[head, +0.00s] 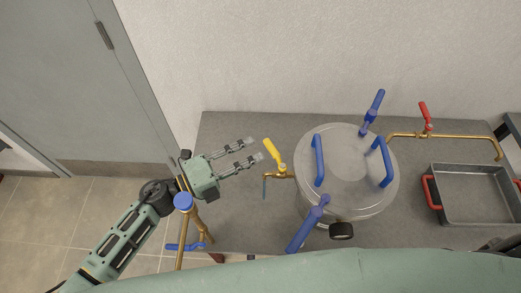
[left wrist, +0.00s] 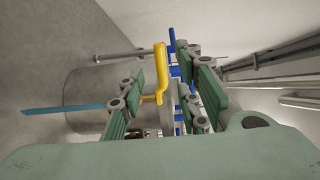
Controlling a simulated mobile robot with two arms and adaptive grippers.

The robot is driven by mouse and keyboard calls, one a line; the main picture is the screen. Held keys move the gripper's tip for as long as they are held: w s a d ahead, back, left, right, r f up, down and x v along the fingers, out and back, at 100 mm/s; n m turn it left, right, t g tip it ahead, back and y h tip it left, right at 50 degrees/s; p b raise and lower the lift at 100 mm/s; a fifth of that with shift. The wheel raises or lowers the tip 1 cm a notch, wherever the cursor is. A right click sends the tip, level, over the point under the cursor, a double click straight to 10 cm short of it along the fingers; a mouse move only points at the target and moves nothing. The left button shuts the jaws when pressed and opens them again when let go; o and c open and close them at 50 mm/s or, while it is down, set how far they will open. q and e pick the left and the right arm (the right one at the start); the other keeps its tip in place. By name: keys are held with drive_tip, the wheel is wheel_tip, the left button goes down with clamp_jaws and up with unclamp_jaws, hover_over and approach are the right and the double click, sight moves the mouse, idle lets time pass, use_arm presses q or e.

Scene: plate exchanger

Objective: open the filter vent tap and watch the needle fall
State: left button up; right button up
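The steel filter vessel (head: 345,205) stands on the grey bench. On its left side a brass tap (head: 280,176) carries a yellow lever (head: 272,152), tilted up and to the left. In the left wrist view the yellow lever (left wrist: 160,72) shows between my fingers. A thin blue piece (head: 264,189) hangs below the tap's outlet. My left gripper (head: 254,149) is open and empty, its fingertips just left of the lever and seemingly apart from it. A black round gauge (head: 341,231) sits at the vessel's front; its face and needle are hidden. My right gripper is out of view.
Blue clamp handles (head: 373,108) and lid grips (head: 318,160) stand up from the vessel. A red-levered brass pipe (head: 455,136) runs right above a grey tray (head: 475,166). A brass pipe with a blue lever (head: 178,247) stands front left. The bench's back left is clear.

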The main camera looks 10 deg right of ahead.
use_arm(q)
drive_tip(key=v, duration=0.7)
drive_tip(key=shift+a, duration=0.4)
drive_tip(key=shift+s, duration=0.1)
